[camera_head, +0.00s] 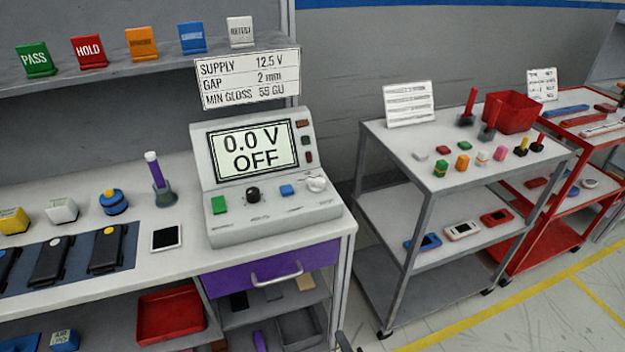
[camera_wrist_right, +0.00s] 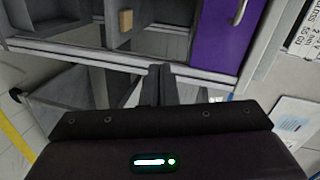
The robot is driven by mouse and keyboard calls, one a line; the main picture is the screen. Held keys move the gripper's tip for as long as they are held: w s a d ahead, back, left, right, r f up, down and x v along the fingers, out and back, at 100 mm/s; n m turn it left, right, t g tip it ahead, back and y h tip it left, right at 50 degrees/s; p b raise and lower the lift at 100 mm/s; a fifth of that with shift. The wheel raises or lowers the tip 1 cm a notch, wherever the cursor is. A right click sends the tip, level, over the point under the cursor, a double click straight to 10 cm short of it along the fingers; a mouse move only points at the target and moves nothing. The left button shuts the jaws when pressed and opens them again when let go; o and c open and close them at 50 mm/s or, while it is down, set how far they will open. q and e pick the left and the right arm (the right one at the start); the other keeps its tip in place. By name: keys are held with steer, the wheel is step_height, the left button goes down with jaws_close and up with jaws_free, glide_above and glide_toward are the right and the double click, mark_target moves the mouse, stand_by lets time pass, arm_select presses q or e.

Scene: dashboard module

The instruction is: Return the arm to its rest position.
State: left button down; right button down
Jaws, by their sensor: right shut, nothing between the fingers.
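My right gripper (camera_wrist_right: 160,72) is shut and empty in the wrist view, its dark fingers together in front of the purple drawer bench. In the head view only a small dark tip of it (camera_head: 344,342) shows at the bottom edge, below and right of the purple drawer (camera_head: 270,266). It appears apart from the bench and the carts. The rest of my right arm is out of the head view. My left gripper is not in view.
The bench holds a console (camera_head: 262,165) reading 0.0 V OFF. Open shelves below hold a red tray (camera_head: 171,315). A grey cart (camera_head: 425,185) and a red cart (camera_head: 535,258) stand right. Floor between bench and grey cart is clear.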

steer(key=s+d+f+n+g+h, duration=0.15)
steer(key=s+f, duration=0.25)
steer(key=f, duration=0.4)
steer(key=s+d+f+n+g, duration=0.1)
steer(key=s+f+n+g, duration=0.2)
steer(key=s+f, duration=0.3)
steer(key=s+d+f+n+g+h, duration=0.1)
steer(key=s+d+f+n+g, duration=0.15)
steer(key=f, duration=0.65)
steer(key=s+d+f+n+g+h, duration=0.1)
steer(key=s+d+f+n+g, duration=0.2)
steer(key=s, duration=0.7)
steer(key=s+d+f+n+g+h, duration=0.1)
steer(key=s+d+f+n+g, duration=0.2)
steer(key=s+d+f, duration=0.4)
steer(key=s+f+n, duration=0.1)
steer(key=s+f, duration=0.1)
steer(key=s, duration=0.1)
steer(key=shift+g, duration=0.4)
steer(key=shift+n+h, duration=0.25)
steer(key=shift+n, duration=0.05)
